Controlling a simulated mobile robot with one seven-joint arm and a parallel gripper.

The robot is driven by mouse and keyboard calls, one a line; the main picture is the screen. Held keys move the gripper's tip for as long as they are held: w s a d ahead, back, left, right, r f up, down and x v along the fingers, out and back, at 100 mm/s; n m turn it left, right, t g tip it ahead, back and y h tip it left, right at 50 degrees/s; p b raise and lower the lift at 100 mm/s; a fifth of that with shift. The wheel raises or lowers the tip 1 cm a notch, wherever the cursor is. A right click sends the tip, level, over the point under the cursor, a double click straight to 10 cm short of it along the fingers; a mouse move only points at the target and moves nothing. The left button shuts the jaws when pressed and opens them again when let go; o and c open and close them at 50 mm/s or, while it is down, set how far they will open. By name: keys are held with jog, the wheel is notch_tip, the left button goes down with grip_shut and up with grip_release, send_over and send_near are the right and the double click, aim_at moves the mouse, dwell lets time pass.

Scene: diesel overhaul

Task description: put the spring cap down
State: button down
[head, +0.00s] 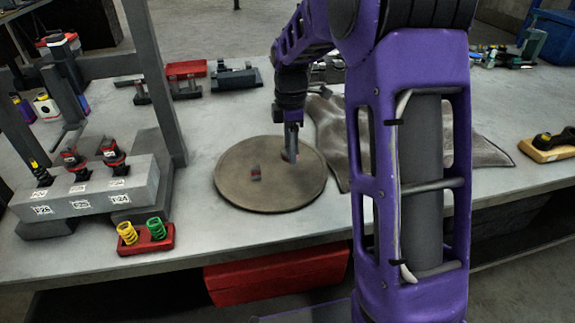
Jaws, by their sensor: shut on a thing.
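My gripper (290,152) points down over the right part of a round brown disc (240,193) on the workbench. It is shut on the spring cap, which is too small and too covered by the fingers to make out clearly. The fingertips are at or just above the disc; I cannot tell whether the cap touches it.
A grey block (95,198) with several labelled parts and a red holder (147,243) with yellow and green springs are at the left. A crumpled grey cloth (335,150) lies right of the disc. The disc's front and left are clear.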

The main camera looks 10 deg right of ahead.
aim_at(290, 173)
notch_tip(290, 173, down, 5)
jog(key=shift+b, duration=0.3)
jog(key=shift+f, duration=0.2)
jog(key=shift+c, duration=1.3)
grip_release()
notch_tip(290, 173, up, 12)
jog(key=p, duration=0.1)
jog(key=shift+r+p, duration=0.2)
jog(key=shift+p, duration=0.15)
